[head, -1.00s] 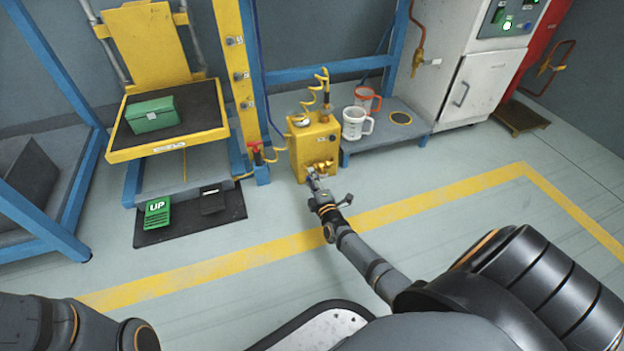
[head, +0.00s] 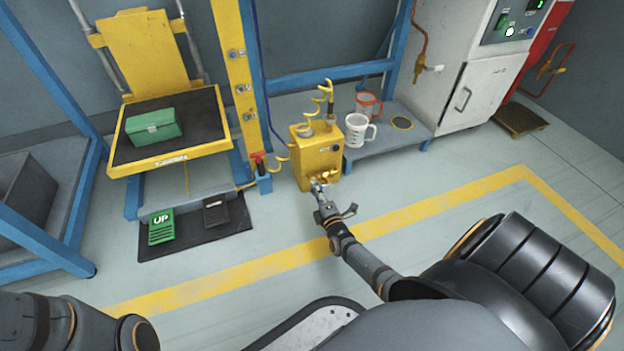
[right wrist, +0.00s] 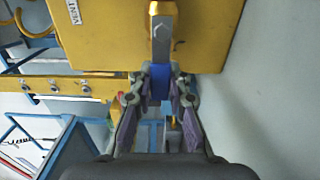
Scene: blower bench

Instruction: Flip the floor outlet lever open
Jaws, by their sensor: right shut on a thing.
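The floor outlet is a yellow box (head: 307,150) standing on the floor, with a brass fitting low on its front. In the right wrist view the box (right wrist: 110,40) fills the top, and a metal lever (right wrist: 162,38) with brass ends shows in front of it. A blue grip part (right wrist: 160,82) of the lever sits between my fingers. My right gripper (head: 318,188) reaches the low front of the box; in the wrist view its fingertips (right wrist: 160,75) are shut on the blue part. Whether the lever has turned cannot be told. My left gripper is out of view.
A red mug (head: 368,104) and a white mug (head: 357,130) stand on a low shelf right of the box. A lift platform with a green case (head: 154,126) and a green UP pedal (head: 161,226) are to the left. Floor in front is clear.

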